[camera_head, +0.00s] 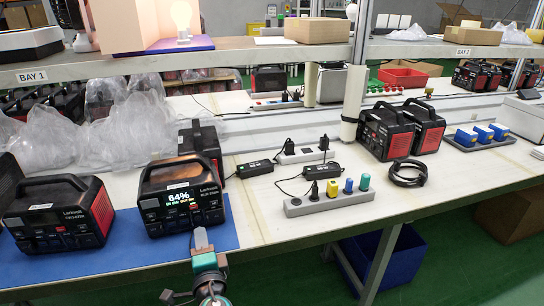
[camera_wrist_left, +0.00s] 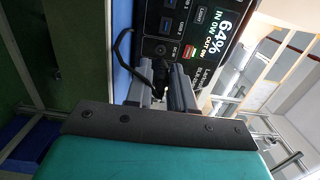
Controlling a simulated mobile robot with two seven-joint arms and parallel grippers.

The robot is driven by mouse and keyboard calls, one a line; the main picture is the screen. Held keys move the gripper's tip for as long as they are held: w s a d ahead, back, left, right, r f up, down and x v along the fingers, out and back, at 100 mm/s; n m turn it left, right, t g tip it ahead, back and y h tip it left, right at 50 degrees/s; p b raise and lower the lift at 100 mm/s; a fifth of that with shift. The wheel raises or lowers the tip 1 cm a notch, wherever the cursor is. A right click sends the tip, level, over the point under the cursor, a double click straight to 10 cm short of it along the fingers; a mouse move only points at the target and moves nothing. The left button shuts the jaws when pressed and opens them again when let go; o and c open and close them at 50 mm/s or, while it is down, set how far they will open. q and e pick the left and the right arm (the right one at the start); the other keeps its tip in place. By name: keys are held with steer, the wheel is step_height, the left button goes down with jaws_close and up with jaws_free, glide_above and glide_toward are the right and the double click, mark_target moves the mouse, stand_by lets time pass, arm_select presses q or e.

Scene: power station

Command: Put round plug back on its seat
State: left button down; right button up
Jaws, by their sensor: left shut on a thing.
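My left gripper (camera_head: 201,238) is at the front of the middle power station (camera_head: 185,192), whose screen reads 64%. In the left wrist view, the gripper's grey fingers (camera_wrist_left: 163,84) are shut on a dark piece, which I take as the round plug (camera_wrist_left: 159,74). It is mostly hidden between the fingers. A black cable (camera_wrist_left: 122,46) curves beside it. The fingertips are close to the lower front panel (camera_wrist_left: 180,28) with its ports. I cannot tell whether the plug touches the panel. My right gripper is not in view.
Another power station (camera_head: 58,213) stands left on the blue mat (camera_head: 130,262). A grey power strip (camera_head: 330,202) with several coloured plugs lies to the right, near adapters (camera_head: 322,171) and a coiled black cable (camera_head: 408,174). A shelf (camera_head: 250,52) spans above. The front right bench is clear.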

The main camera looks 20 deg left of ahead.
arm_select(q)
steer(key=shift+d+r, duration=0.1)
steer(key=shift+r, duration=0.25)
steer(key=s+d+r+m+t+h+p, duration=0.1)
steer(key=s+d+r+m+h+p, duration=0.1)
steer(key=r, duration=0.4)
steer(key=s+d+r+m+t+h+p, duration=0.1)
steer(key=s+d+r+m+h+p, duration=0.1)
steer(key=d+r+h, duration=0.3)
steer(key=s+d+r+m+t+h+p, duration=0.1)
steer(key=s+d+r+m+h+p, duration=0.2)
steer(key=r, duration=0.5)
steer(key=shift+d+r, duration=0.3)
steer(key=shift+d, duration=0.15)
steer(key=shift+s, duration=0.15)
